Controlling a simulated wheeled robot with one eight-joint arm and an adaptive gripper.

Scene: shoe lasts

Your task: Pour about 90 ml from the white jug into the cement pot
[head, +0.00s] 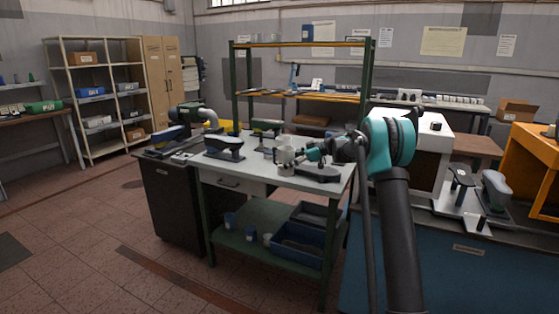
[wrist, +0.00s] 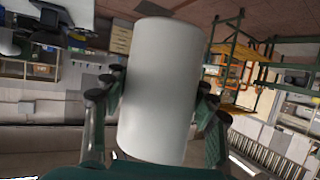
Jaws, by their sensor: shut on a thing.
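The white jug (head: 284,152) is above the light-topped workbench in the head view. In the wrist view the white jug (wrist: 158,100) fills the middle as a plain pale cylinder between my two fingers. My gripper (head: 302,154) is shut on the jug from its right side; the fingers also show on both sides of it in the wrist view (wrist: 162,83). The jug looks close to upright in the head view. Its contents and spout cannot be made out. I cannot pick out the cement pot with certainty; it may be hidden or too small.
The workbench (head: 262,177) carries dark-green shoe-last stands (head: 224,147) to the left and a dark flat piece (head: 317,173) in front of my gripper. A green-posted rack (head: 234,85) rises behind. A blue crate (head: 295,250) sits on the lower shelf.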

